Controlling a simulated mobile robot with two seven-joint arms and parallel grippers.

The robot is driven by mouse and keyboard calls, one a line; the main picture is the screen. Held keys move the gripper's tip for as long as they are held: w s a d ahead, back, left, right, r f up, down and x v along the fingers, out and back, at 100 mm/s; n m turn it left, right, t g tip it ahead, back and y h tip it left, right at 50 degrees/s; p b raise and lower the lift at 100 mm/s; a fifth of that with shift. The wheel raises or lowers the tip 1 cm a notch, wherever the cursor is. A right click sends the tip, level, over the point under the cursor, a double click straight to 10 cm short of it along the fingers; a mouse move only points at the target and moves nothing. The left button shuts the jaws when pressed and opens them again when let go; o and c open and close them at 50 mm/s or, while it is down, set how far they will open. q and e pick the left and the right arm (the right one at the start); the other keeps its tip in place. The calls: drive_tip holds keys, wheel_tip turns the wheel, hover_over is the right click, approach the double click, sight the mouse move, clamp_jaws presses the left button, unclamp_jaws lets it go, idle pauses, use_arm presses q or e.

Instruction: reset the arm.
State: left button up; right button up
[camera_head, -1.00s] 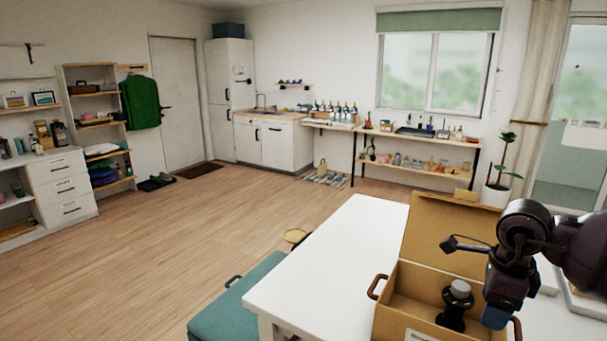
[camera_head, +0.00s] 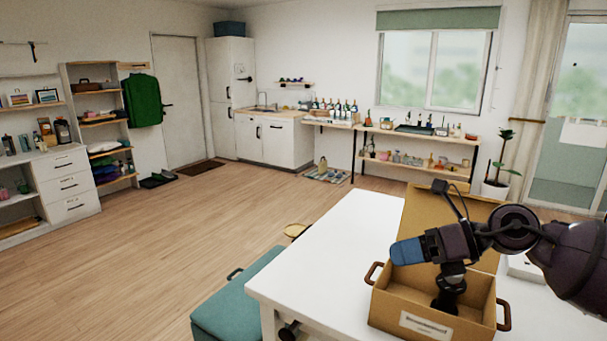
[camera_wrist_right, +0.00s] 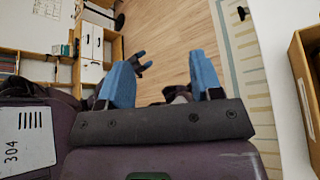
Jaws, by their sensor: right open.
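My right arm comes in from the right in the head view, with its gripper (camera_head: 405,251) pointing left above the open cardboard box (camera_head: 389,318). In the right wrist view its two blue fingers (camera_wrist_right: 161,78) stand apart with nothing between them but background. A dark object (camera_head: 447,294) stands in the box below the wrist, its top partly hidden. A small dark part with blue tips (camera_wrist_right: 140,64) shows beyond the fingers in the right wrist view; it looks like my left gripper, and its opening is unclear.
The box stands on a white table (camera_head: 345,225), whose left part is bare. A teal storage bench (camera_head: 238,300) is beside the table at left. A plant (camera_head: 497,165), shelves and a kitchen unit line the walls. The wooden floor (camera_head: 200,230) is largely clear.

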drive_tip(key=d+f+m+t+h+b, duration=0.35)
drive_tip(key=f+m+t, duration=0.35)
drive_tip(key=f+m, duration=0.7)
drive_tip(key=d+f+m+t+h+b, duration=0.3)
drive_tip(key=f+m+t, duration=0.5)
drive_tip(key=m, duration=1.1)
drive_tip(key=s+d+f+m+g+h+b, duration=0.1)
drive_tip(key=s+d+f+m+g+h, duration=0.1)
drive_tip(key=s+f, duration=0.9)
drive_tip(key=s+d+f+m+g+h+b, duration=0.1)
drive_tip(key=s+d+f+m+g+h, duration=0.1)
drive_tip(key=s+f+m+g+h, duration=0.2)
drive_tip(key=s+f+m+g, duration=0.1)
drive_tip(key=s+f+m, duration=0.2)
drive_tip(key=s+f, duration=0.5)
wheel_tip(320, 180, down, 4)
drive_tip(key=shift+r+m+b, duration=0.15)
drive_tip(key=shift+m+b, duration=0.15)
drive_tip(key=shift+b, duration=0.1)
